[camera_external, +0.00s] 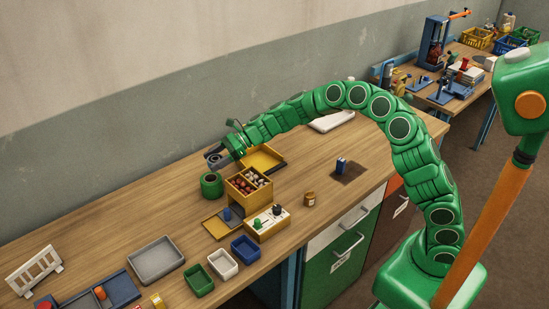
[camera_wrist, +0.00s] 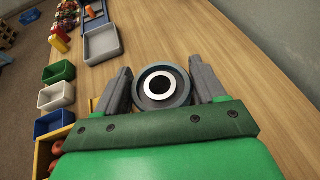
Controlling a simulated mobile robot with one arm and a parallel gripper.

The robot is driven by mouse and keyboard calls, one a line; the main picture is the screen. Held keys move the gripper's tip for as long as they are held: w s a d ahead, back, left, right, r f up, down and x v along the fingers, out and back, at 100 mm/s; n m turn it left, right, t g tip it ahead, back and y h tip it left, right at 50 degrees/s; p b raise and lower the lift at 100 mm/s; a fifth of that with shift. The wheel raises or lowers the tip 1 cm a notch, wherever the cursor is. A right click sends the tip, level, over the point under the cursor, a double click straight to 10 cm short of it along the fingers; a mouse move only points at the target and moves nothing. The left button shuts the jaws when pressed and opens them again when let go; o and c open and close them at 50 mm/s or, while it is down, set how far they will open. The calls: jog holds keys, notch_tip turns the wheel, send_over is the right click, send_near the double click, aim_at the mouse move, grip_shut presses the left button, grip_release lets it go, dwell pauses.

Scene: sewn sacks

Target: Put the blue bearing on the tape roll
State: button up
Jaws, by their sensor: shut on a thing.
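My gripper (camera_external: 214,160) is at the far side of the bench, with its two grey fingers shut on the blue bearing. In the wrist view the bearing (camera_wrist: 148,98) is a grey-blue ring with a pale inner ring and a dark hole, between the fingertips of my gripper (camera_wrist: 158,88). The tape roll (camera_external: 210,186) is a green upright cylinder with a dark hole in its top. In the external view it appears just below the gripper, with a small gap. I cannot make out the roll in the wrist view; the bearing and gripper may hide it.
A yellow compartment box (camera_external: 250,187) with small parts stands right of the roll. A yellow tray (camera_external: 262,158) lies behind it. A cream block with knobs (camera_external: 267,226), small bins (camera_external: 222,264) and a grey tray (camera_external: 155,260) are nearer. Bench left of the roll is clear.

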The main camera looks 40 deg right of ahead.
send_over(210, 178)
jog(key=shift+f, duration=3.5)
jog(key=shift+f, duration=0.2)
jog(key=o, duration=1.3)
jog(key=shift+r, duration=0.1)
jog(key=shift+d+r, duration=0.1)
jog(key=shift+r, duration=0.05)
jog(key=v, duration=1.1)
jog(key=shift+s+d, duration=0.15)
jog(key=shift+d, duration=0.15)
